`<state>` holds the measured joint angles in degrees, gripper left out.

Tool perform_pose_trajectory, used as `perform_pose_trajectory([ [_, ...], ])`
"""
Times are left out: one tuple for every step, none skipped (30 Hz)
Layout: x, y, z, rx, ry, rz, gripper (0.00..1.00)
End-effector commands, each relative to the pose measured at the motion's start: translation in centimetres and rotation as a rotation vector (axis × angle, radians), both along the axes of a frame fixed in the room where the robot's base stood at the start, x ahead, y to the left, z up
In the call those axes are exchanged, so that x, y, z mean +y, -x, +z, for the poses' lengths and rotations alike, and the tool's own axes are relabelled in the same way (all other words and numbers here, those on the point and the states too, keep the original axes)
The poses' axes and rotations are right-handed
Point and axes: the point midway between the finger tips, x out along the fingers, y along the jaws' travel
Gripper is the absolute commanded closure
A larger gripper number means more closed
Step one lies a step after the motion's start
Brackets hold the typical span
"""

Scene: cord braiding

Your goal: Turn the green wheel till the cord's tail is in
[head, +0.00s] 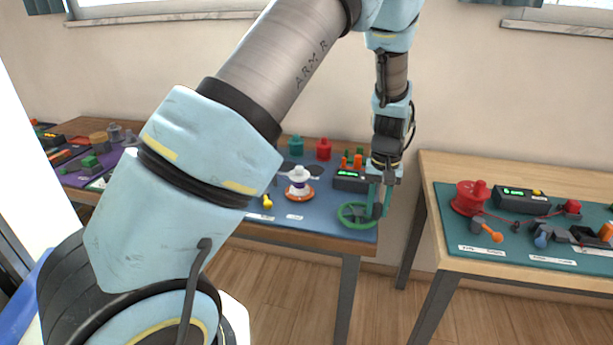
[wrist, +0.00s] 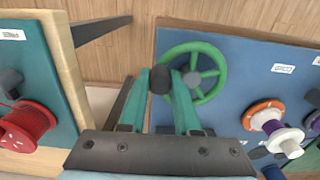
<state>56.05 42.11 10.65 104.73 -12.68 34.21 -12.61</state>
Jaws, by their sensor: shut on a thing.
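The green wheel (head: 345,221) sits at the front right corner of the blue board. It also shows in the wrist view (wrist: 222,72), with its spokes and rim in plain sight. My gripper (head: 378,207) is at the wheel's right side in the head view. In the wrist view my gripper (wrist: 168,80) has its teal fingers shut on the wheel's dark handle knob (wrist: 159,79), at the rim's left. An orange and white spool (head: 299,184) stands left of the wheel; it also shows in the wrist view (wrist: 264,115). I cannot make out the cord's tail.
A dark box with a green display (head: 350,180) stands behind the wheel. A second table (head: 500,262) is to the right across a gap, with a red spool (head: 468,199) on it. My arm hides part of the left table.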

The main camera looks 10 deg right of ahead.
Motion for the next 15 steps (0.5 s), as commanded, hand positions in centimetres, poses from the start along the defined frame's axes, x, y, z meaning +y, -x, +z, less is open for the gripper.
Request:
perform_pose_trajectory([
  [0.5,0.7,0.0,0.005,-0.002,-0.001,1.0],
  [0.8,0.9,0.0,0.005,-0.003,0.0,1.0],
  [1.2,1.2,0.0,0.005,-0.003,0.0,1.0],
  [1.5,1.4,0.0,0.005,-0.002,-0.001,1.0],
  [1.9,1.5,0.0,0.005,-0.002,0.0,1.0],
  [2.4,1.7,0.0,0.005,-0.003,0.0,1.0],
  [2.7,1.8,0.0,0.005,-0.003,0.0,1.0],
  [3.1,2.0,-0.1,0.005,-0.003,0.0,1.0],
  [3.6,1.9,-0.1,0.005,-0.003,0.001,1.0],
  [3.9,1.9,-0.1,0.005,-0.003,0.001,1.0],
  [4.3,1.9,-0.1,0.006,-0.004,0.001,1.0],
  [4.7,1.8,-0.1,0.005,-0.003,0.002,1.0],
  [5.0,1.7,-0.1,0.005,-0.003,0.001,1.0],
  [5.2,1.6,-0.1,0.005,-0.003,0.001,1.0],
  [5.4,1.6,-0.1,0.005,-0.003,0.0,1.0],
])
